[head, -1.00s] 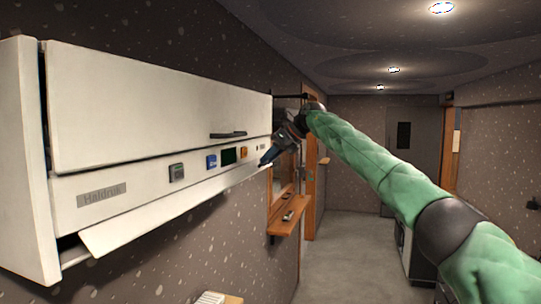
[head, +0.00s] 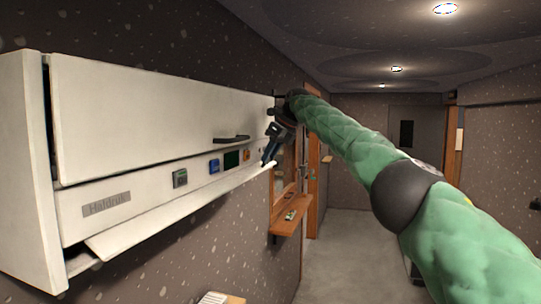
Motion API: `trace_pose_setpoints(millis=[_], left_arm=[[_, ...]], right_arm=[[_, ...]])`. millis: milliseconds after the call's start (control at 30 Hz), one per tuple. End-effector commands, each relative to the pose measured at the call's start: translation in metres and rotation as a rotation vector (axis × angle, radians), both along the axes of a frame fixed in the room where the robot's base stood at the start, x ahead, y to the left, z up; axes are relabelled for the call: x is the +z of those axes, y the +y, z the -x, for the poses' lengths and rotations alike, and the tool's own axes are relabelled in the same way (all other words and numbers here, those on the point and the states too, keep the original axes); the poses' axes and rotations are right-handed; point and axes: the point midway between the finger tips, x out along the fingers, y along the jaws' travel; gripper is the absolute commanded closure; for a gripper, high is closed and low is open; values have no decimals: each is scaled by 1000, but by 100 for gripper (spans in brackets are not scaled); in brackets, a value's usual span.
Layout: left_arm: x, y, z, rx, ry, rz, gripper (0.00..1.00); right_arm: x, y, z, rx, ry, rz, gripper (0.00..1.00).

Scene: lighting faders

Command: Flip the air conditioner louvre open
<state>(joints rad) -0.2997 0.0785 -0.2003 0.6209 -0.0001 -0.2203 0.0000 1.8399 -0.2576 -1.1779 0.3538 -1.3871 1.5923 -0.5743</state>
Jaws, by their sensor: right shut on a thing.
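The white air conditioner (head: 150,110) hangs on the wall at the left. Its louvre (head: 165,215) is the long white flap along the lower front edge, tilted outward with a dark gap behind its near end. My right gripper (head: 268,160) is at the far right end of the louvre, with its dark fingers pointing down at the flap's edge. It is shut on the louvre's far end, though the fingertips are small and the contact is hard to make out. My left gripper is out of view.
The front panel has a dark handle (head: 231,139), a grey knob (head: 180,178), a blue button (head: 214,166) and a dark display (head: 232,159). A wooden shelf (head: 290,216) juts from the wall below my right arm.

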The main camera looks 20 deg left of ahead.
Motion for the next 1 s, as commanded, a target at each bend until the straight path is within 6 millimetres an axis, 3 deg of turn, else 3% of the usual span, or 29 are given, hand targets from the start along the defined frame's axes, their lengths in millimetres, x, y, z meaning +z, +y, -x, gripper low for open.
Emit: trace_pose_setpoints(millis=[367, 400, 500, 833, 1000], left_arm=[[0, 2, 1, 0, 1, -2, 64], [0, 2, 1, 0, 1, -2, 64], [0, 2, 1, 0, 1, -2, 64], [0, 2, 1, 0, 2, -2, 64], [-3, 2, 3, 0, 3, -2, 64]], right_arm=[[0, 0, 0, 0, 0, 2, 100], [0, 0, 0, 0, 0, 2, 76], [0, 0, 0, 0, 0, 2, 57], [2, -1, 1, 0, 0, 2, 56], [18, -7, 6, 1, -2, 3, 56]])
